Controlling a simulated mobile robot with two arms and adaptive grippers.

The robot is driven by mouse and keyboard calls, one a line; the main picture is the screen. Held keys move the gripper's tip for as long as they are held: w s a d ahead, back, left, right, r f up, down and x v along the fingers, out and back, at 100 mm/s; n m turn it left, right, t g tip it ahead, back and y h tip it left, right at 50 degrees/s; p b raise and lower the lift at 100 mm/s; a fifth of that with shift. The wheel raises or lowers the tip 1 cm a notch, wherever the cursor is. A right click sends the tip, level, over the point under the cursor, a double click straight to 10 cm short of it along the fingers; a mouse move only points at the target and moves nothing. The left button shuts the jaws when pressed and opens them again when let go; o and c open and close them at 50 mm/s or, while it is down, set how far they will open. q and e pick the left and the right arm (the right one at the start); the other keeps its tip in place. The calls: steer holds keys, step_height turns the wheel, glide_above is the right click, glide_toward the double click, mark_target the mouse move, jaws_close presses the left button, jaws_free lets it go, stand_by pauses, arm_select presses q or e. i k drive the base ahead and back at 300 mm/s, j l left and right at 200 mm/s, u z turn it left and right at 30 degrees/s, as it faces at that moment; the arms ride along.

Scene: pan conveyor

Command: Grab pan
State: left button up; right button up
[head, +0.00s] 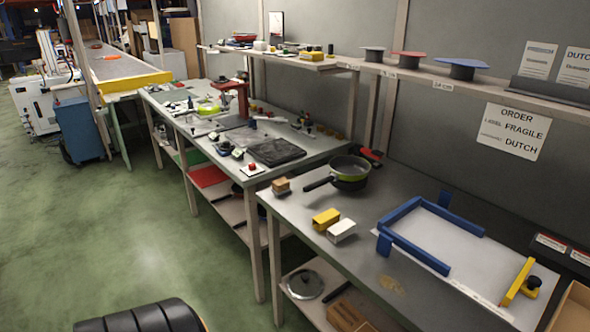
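A pan (351,169) with a green upper wall and dark inside sits at the back left of the near right table, close to the wall side. Its black handle (319,184) points left toward the table's front edge. A dark round part shows under the pan, and I cannot tell whether it is the pan's base or a stand. Neither of my grippers is in view.
Yellow (326,219) and white (342,231) blocks and a small wooden block (281,186) lie near the pan. A blue frame (400,214) fills the table's right part. A glass lid (305,284) rests on the lower shelf. Green floor is clear at left.

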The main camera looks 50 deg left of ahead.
mark_target(345, 168)
steer(key=u, duration=1.35)
steer(key=z, duration=0.4)
steer(key=i+j+z, duration=0.1)
steer(key=j+z, duration=0.15)
steer(key=z, duration=0.15)
steer(key=i+j+z, duration=0.1)
steer(key=j+z, duration=0.45)
steer(key=z, duration=0.2)
steer(key=j+z, duration=0.25)
steer(key=z, duration=0.15)
